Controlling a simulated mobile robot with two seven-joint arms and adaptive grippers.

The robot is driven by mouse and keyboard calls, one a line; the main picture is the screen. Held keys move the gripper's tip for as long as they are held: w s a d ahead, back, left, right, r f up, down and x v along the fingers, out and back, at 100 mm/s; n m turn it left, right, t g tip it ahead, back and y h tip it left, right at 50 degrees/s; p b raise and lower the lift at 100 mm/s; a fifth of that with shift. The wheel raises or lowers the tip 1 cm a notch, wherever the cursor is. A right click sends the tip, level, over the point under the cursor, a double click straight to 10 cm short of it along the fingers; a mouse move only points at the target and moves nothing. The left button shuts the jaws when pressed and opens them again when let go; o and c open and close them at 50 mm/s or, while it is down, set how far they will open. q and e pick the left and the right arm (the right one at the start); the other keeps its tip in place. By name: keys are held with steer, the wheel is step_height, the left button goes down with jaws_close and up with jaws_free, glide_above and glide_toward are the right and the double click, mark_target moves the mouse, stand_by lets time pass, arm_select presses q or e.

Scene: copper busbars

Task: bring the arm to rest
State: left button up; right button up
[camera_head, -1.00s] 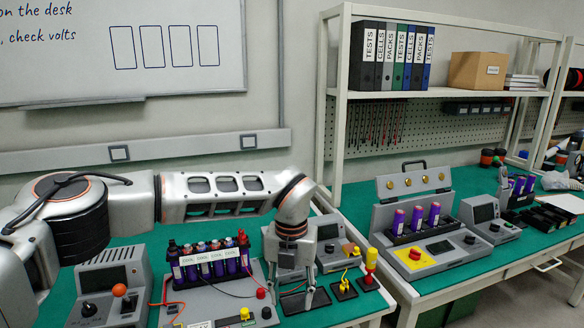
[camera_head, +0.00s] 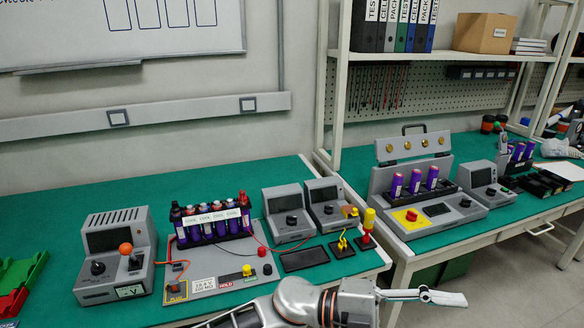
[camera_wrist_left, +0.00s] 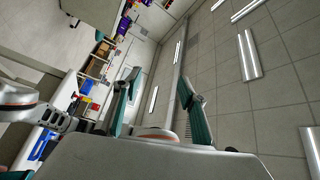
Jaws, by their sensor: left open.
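My left arm (camera_head: 300,300) comes in low at the bottom of the head view, in front of the near desk's edge. Its gripper (camera_head: 442,296) points right, beyond the near desk's front right corner, and touches nothing that I can see. In the left wrist view the two fingers (camera_wrist_left: 158,82) stand apart with nothing between them; the room appears tilted behind them. My right gripper is not in view. A row of purple cells (camera_head: 212,222) stands upright in a holder on the near desk.
The green near desk (camera_head: 60,215) carries a grey box with an orange knob (camera_head: 118,255), two grey meters (camera_head: 288,215) and yellow-red plugs (camera_head: 366,228). A charger with purple cells (camera_head: 415,185) stands on the right desk. Green and red bins (camera_head: 20,285) sit at the left edge.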

arm_select(q)
steer(key=w+a+f+n+t+h, duration=0.1)
steer(key=w+a+f+n+t, duration=0.1)
steer(key=w+a+n+t, duration=0.95)
steer(key=w+a+f+n+t+y, duration=0.1)
steer(key=a+f+n+t+y, duration=0.75)
steer(key=f+n, duration=0.3)
steer(key=s+a+f+n+g+y, duration=0.2)
steer(key=s+a+f+n+y, duration=0.1)
steer(key=s+a+f, duration=0.5)
steer(key=s+a+f+n+g+y, duration=0.2)
steer(key=s+a+f+n+y, duration=0.2)
steer(key=a+f, duration=1.1)
steer(key=s+a+y, duration=0.1)
steer(key=s+y, duration=0.1)
steer(key=s, duration=0.2)
steer(key=shift+a, duration=0.2)
steer(key=shift+f, duration=0.1)
